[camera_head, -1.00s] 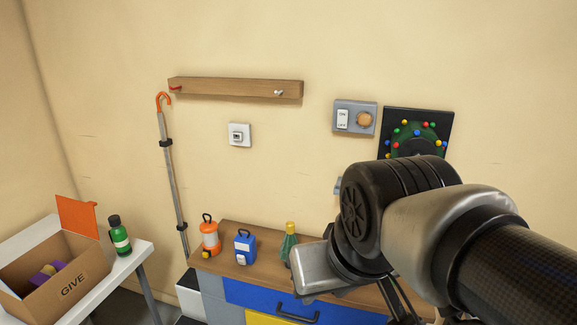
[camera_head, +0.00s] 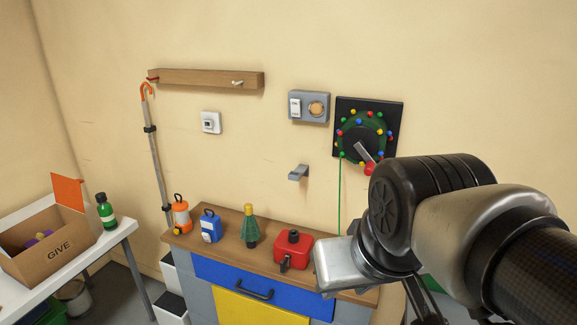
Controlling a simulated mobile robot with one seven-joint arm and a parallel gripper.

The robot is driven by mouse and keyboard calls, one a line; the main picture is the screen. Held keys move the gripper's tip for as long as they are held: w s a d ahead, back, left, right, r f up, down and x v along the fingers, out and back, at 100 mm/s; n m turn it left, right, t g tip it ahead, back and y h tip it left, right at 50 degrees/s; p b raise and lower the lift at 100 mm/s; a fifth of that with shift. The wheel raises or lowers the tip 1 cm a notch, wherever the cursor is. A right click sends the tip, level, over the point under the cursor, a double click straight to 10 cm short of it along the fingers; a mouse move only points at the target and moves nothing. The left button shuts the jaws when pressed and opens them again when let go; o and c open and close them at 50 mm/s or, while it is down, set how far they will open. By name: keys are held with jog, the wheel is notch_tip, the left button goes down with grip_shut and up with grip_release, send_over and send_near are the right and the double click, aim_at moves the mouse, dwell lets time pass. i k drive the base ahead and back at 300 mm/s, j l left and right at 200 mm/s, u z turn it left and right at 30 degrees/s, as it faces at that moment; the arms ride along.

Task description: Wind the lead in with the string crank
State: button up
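The string crank (camera_head: 362,145) is a green reel on a black square wall panel, with coloured bulbs around it. Its grey arm slants down right to a red knob (camera_head: 369,169). A thin green lead (camera_head: 339,195) hangs straight down from the reel's left side towards the cabinet top. My arm's wrist fills the lower right, in front of and below the crank, its upper edge close to the knob. Dark parts at the bottom edge may be my gripper (camera_head: 426,305); its fingertips are not clear, and I see nothing held.
A grey switch box (camera_head: 309,107) and a small grey bracket (camera_head: 298,172) are on the wall. A GIVE carton (camera_head: 58,248) stands left.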

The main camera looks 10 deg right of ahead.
aim_at(369, 168)
jog(key=k+l, duration=0.1)
jog(key=l, duration=0.25)
jog(key=k+l, duration=0.15)
jog(key=l, duration=0.2)
jog(key=k+l, duration=0.1)
jog(key=l, duration=0.2)
jog(key=l+u, duration=0.25)
jog(key=u, duration=0.25)
jog(key=k+l, duration=0.05)
